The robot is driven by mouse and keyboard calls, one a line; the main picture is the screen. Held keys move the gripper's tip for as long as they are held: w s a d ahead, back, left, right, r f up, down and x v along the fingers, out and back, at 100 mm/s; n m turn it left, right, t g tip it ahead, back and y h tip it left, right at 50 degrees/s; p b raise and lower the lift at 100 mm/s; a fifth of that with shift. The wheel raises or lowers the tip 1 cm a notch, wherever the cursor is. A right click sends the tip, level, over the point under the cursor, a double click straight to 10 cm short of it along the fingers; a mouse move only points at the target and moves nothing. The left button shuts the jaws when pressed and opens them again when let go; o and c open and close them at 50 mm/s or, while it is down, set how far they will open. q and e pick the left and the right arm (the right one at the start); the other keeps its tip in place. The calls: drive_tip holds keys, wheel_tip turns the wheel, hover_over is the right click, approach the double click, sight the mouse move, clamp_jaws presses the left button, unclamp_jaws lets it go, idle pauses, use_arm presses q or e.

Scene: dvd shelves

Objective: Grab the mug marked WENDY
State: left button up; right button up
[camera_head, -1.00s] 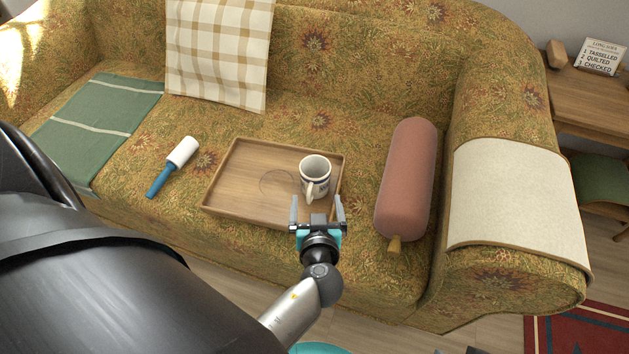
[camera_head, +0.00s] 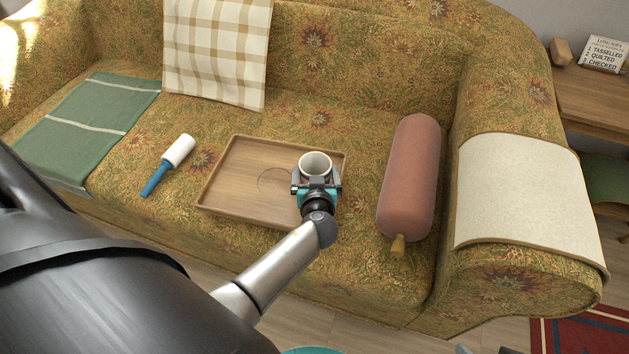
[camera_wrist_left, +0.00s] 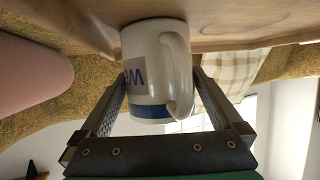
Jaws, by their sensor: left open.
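The white mug (camera_head: 315,163) stands upright in the right part of the wooden tray (camera_head: 232,207) on the sofa. In the left wrist view the mug (camera_wrist_left: 152,64) shows a blue band, part of dark blue lettering starting with W, and its handle facing the camera. My left gripper (camera_head: 316,186) is at the near side of the mug. Its fingers (camera_wrist_left: 160,95) are open, one on either side of the mug's body. I cannot tell whether they touch it. The gripper hides the mug's lower part in the head view.
A pink bolster (camera_head: 410,175) lies right of the tray. A blue-handled lint roller (camera_head: 168,163) lies to the left. The tray's left part is empty.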

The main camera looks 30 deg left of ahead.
use_arm(q)
drive_tip(key=shift+w, duration=0.1)
drive_tip(key=c, duration=1.3)
